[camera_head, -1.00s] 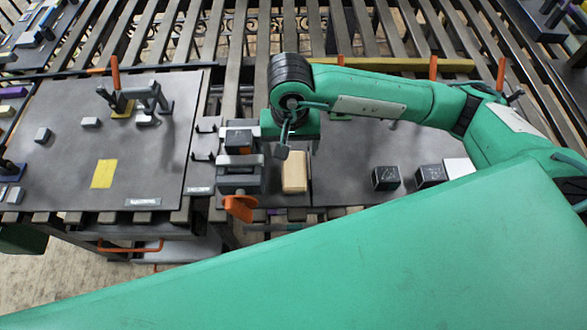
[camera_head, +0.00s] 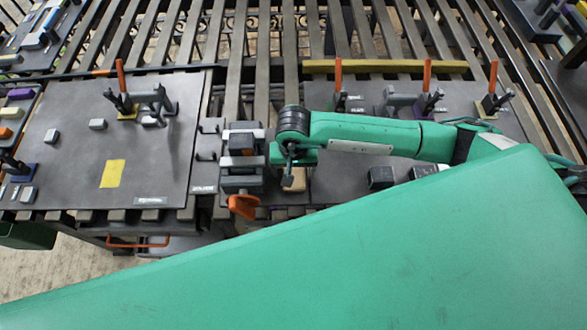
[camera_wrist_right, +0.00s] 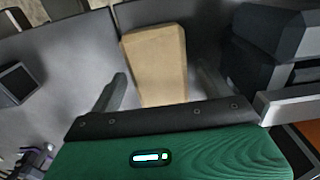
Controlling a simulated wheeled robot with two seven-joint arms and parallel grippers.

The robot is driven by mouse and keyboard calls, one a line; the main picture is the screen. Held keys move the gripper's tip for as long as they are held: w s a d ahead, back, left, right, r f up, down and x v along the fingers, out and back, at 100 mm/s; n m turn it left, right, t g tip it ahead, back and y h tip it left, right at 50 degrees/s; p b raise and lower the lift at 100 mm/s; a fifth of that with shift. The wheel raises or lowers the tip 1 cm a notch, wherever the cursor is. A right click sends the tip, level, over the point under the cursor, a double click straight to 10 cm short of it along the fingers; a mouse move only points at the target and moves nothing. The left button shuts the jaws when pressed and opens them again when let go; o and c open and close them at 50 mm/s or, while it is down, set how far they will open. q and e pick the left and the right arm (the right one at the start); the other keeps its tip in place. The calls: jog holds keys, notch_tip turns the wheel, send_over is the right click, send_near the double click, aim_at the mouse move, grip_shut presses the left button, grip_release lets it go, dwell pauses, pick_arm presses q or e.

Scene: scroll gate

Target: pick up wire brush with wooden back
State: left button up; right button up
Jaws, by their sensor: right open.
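The wire brush shows as a tan wooden block in the head view (camera_head: 297,182), lying on the dark board just right of the vise. My right gripper (camera_head: 289,168) is over it and hides much of it. In the right wrist view the wooden back (camera_wrist_right: 157,58) lies between the two open fingers of the right gripper (camera_wrist_right: 162,82), with a visible gap at each side. No bristles are visible. My left gripper is not in view.
A grey vise (camera_head: 240,165) with an orange handle (camera_head: 243,206) stands close left of the brush. A grey board (camera_head: 75,150) with a yellow patch (camera_head: 112,174) lies farther left.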

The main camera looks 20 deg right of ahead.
jog(key=c, duration=1.2)
jog(key=shift+o, duration=0.2)
jog(key=shift+r, duration=0.1)
jog(key=shift+w+r+b, duration=0.1)
jog(key=shift+r+b, duration=0.25)
jog(key=shift+r, duration=0.25)
notch_tip(320, 180, up, 19)
jog(key=b, duration=0.5)
jog(key=shift+f, duration=0.2)
jog(key=o, duration=0.3)
jog(key=shift+c, duration=0.5)
